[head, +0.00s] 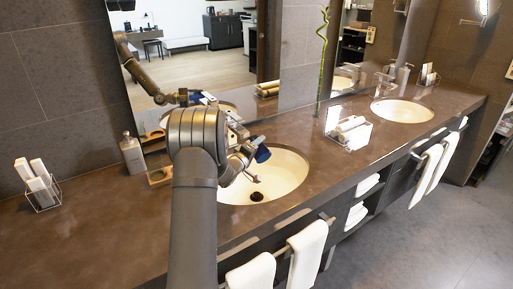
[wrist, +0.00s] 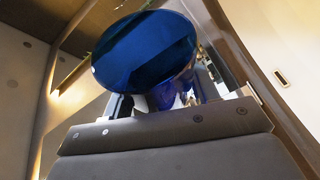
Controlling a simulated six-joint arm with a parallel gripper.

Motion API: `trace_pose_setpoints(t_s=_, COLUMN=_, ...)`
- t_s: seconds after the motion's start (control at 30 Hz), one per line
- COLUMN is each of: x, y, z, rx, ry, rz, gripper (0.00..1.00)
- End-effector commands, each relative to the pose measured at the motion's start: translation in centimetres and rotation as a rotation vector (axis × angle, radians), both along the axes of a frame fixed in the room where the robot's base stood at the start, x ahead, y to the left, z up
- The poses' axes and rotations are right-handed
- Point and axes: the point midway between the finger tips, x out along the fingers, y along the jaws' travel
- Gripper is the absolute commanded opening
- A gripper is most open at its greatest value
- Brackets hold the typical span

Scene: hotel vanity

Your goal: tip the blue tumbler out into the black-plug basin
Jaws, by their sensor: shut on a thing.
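The blue tumbler (head: 262,154) is held by my gripper (head: 247,155) above the near basin (head: 292,176), by its back-left part. It looks tilted in the head view. In the wrist view the tumbler (wrist: 145,50) fills the upper middle, one round end facing the camera, with my gripper's fingers (wrist: 182,98) partly hidden behind it. My gripper is shut on it. A black plug (head: 256,196) shows in the near basin's floor. I cannot tell whether anything is in the tumbler or flowing from it.
A soap bottle (head: 132,153) and a wooden tray (head: 158,177) stand left of my arm. Another towel holder (head: 38,186) is far left. White towels hang (head: 306,255) in front.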

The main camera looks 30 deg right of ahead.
Motion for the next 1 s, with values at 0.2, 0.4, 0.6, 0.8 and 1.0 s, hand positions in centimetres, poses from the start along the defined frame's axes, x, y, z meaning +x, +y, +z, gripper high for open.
trace_pose_setpoints(t_s=0.2, x=0.0, y=0.0, z=0.3, rx=-0.001, ry=0.032, rz=-0.001, gripper=0.24)
trace_pose_setpoints(t_s=0.4, x=-0.1, y=0.1, z=0.8, rx=-0.006, ry=0.153, rz=0.001, gripper=0.24)
trace_pose_setpoints(t_s=0.6, x=-0.1, y=0.1, z=1.1, rx=-0.007, ry=0.234, rz=0.003, gripper=0.24)
trace_pose_setpoints(t_s=0.8, x=-0.1, y=0.1, z=1.5, rx=-0.006, ry=0.353, rz=0.004, gripper=0.24)
trace_pose_setpoints(t_s=1.0, x=0.0, y=0.1, z=2.1, rx=-0.007, ry=0.488, rz=0.004, gripper=0.24)
